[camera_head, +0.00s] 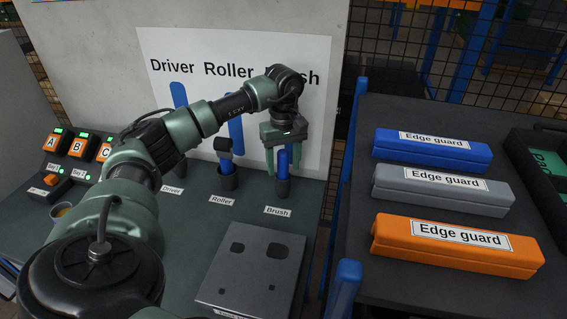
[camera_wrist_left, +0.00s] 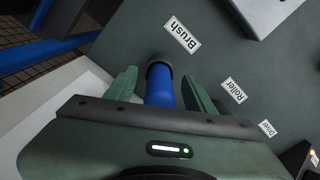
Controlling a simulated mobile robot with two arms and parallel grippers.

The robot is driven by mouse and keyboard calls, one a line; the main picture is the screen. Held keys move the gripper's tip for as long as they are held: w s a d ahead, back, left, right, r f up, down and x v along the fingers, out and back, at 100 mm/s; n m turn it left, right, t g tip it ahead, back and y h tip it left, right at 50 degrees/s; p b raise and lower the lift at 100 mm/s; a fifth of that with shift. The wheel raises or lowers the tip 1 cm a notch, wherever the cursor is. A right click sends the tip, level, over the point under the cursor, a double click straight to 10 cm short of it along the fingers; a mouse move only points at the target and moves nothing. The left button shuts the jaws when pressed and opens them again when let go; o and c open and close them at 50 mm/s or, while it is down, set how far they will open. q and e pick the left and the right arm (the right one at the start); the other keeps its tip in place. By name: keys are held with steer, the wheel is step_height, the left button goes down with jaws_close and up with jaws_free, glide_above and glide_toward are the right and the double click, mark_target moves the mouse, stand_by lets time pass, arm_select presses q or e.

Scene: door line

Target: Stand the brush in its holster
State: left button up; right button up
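The brush's blue handle (camera_head: 282,162) stands upright, its lower end in a dark cup-shaped holster (camera_head: 283,187) behind the Brush label (camera_head: 277,211). The brush's upper part is hidden by my gripper. My left gripper (camera_head: 282,160) is directly above, pointing down, with one finger on each side of the handle. In the left wrist view the blue handle (camera_wrist_left: 160,88) runs between the spread fingers, with a visible gap on both sides. The dark holster rim (camera_wrist_left: 159,67) surrounds its far end. My right gripper is not in view.
The roller (camera_head: 226,163) stands in its holster to the left. A grey box (camera_head: 250,272) with two dark openings is in front. Buttons (camera_head: 78,146) are at left. Edge guard boxes (camera_head: 440,187) lie on the right table. A white panel (camera_head: 210,70) stands behind.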

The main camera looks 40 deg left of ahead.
arm_select(q)
step_height(320, 180, up, 8)
steer(key=shift+f+b, duration=0.1)
steer(key=shift+b, duration=0.55)
steer(key=shift+f, duration=0.1)
